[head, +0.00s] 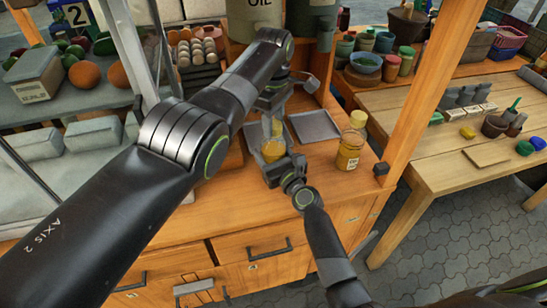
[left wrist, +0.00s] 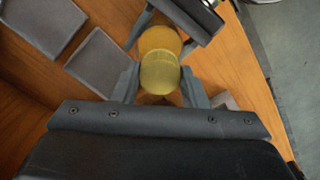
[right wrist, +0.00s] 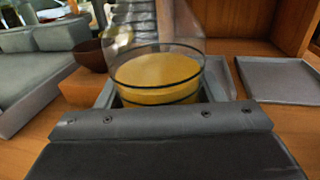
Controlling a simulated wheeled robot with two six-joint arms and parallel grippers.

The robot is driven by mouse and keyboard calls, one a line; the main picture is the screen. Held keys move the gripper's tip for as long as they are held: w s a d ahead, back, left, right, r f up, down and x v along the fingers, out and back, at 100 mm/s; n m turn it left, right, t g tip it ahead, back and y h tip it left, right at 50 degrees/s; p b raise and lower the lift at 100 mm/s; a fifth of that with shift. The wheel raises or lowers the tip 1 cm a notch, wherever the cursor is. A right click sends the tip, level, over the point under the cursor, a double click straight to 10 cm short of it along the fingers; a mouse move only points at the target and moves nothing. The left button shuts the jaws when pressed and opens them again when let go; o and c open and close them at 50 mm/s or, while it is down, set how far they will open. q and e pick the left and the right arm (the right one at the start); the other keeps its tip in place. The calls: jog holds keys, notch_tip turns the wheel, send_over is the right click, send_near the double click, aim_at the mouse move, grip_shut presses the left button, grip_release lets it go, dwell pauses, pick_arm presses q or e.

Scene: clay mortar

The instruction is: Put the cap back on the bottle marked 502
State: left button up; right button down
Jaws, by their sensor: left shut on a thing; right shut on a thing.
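My right gripper (head: 273,165) is shut around a clear bottle with orange-yellow contents (head: 273,150), held upright. The bottle fills the right wrist view (right wrist: 157,75); no number shows on it. My left gripper (head: 272,103) is above it, shut on a pale yellow cap (head: 277,127). In the left wrist view the round cap (left wrist: 160,74) sits between the fingers, with the orange bottle (left wrist: 158,40) behind and partly under it. I cannot tell whether cap and bottle touch. Another capped bottle (head: 350,143) stands to the right; its label is too small to read.
A grey square tray (head: 315,125) lies on the wooden counter behind my grippers. A wooden post (head: 425,90) rises at the right. Eggs (head: 197,50), fruit and large containers stand behind. The counter's front is clear.

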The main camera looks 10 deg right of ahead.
pick_arm(q)
jog(key=m, duration=1.5)
jog(key=shift+m, duration=0.3)
jog(key=m, duration=0.5)
jog(key=shift+m, duration=0.3)
jog(key=o, duration=1.1)
jog(key=shift+r, duration=2.25)
jog(key=shift+c, duration=0.3)
